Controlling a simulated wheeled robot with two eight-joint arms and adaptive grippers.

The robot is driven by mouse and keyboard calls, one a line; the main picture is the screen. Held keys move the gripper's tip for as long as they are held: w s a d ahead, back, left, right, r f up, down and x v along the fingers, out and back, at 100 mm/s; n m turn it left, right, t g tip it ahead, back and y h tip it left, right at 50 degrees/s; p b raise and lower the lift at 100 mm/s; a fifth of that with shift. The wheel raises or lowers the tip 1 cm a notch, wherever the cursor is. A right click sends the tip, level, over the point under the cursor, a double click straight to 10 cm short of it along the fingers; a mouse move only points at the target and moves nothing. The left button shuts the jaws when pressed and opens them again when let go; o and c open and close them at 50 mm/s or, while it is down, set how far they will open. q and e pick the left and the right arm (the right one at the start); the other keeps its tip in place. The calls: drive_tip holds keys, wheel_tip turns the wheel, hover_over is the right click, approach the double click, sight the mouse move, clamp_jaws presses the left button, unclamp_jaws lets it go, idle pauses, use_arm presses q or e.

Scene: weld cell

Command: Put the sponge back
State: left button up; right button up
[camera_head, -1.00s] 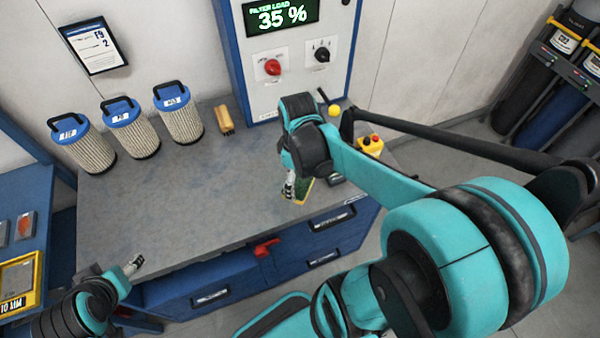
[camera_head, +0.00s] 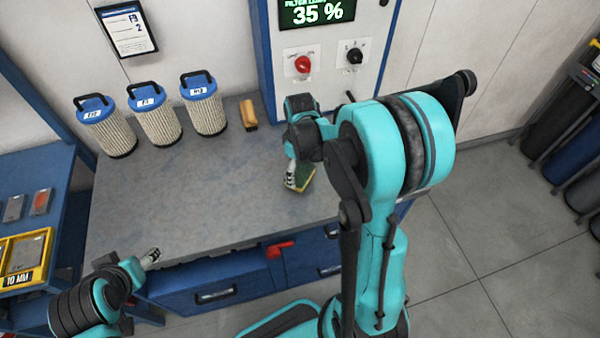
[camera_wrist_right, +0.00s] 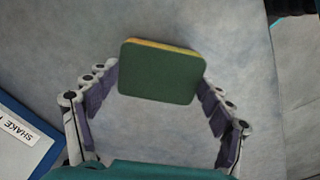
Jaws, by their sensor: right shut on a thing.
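The sponge (camera_head: 305,179), green with a yellow layer, is at my right gripper (camera_head: 292,182) over the front right part of the grey bench top (camera_head: 190,205). In the right wrist view the sponge (camera_wrist_right: 158,73) sits between the two fingers of the right gripper (camera_wrist_right: 160,80), its green face toward the camera. The fingers are shut on its two ends. I cannot tell whether its underside touches the bench. My left gripper (camera_head: 151,257) is empty at the bench's front left edge; its fingers are too small to read.
Several blue-capped filters, one of them at the right (camera_head: 203,104), stand at the back left. A control cabinet (camera_head: 325,75) with knobs stands behind. The middle of the bench is clear.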

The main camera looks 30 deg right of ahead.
drive_tip(key=shift+w+f, duration=0.1)
drive_tip(key=shift+f, duration=0.35)
drive_tip(key=shift+f, duration=0.15)
drive_tip(key=o, duration=1.1)
